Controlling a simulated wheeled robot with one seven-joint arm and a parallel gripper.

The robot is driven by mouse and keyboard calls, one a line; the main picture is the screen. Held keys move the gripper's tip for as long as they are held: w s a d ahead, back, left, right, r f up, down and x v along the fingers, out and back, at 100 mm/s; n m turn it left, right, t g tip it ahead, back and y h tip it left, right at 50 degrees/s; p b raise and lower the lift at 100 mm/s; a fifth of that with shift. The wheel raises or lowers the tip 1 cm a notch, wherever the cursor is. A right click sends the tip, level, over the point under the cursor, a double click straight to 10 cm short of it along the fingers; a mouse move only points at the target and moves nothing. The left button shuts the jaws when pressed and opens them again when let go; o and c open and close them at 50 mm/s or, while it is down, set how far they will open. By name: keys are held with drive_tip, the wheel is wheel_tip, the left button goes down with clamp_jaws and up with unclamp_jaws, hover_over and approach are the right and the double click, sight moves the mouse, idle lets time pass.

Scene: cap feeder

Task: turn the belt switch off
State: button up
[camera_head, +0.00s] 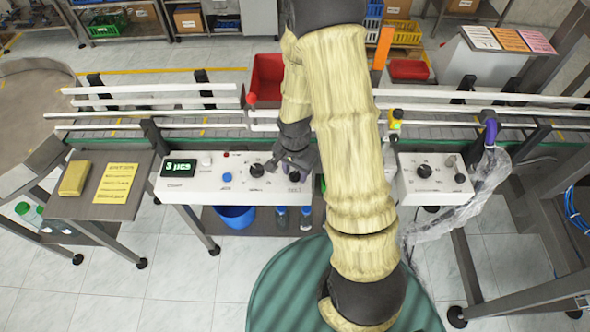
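A white control panel (170,193) stands in front of the conveyor, left of centre. It carries a green display (179,168), a blue button (227,177), a small red light (226,155) and a black knob (257,170). My gripper (290,163) is over the panel's right end, just right of the black knob. It covers the control there, so I cannot make out the belt switch or its position. A small label under my gripper is too small to read surely. I cannot tell whether the fingers are open, shut or touching anything.
The conveyor (215,132) with white rails runs behind the panel. A second panel (442,190) with a black knob (424,171) stands right of my arm, beside plastic-wrapped piping (480,185). A red bin (266,76) sits behind the rails. A side table (72,208) holds yellow notes.

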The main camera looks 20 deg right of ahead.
drive_tip(key=c, duration=0.6)
drive_tip(key=shift+n, duration=0.5)
drive_tip(key=n, duration=0.4)
drive_tip(key=shift+n+b, duration=0.3)
drive_tip(key=n, duration=0.6)
drive_tip(key=shift+w, duration=0.1)
drive_tip(key=shift+a+n, duration=0.1)
drive_tip(key=shift+n, duration=0.2)
drive_tip(key=o, duration=1)
drive_tip(key=shift+r, duration=0.15)
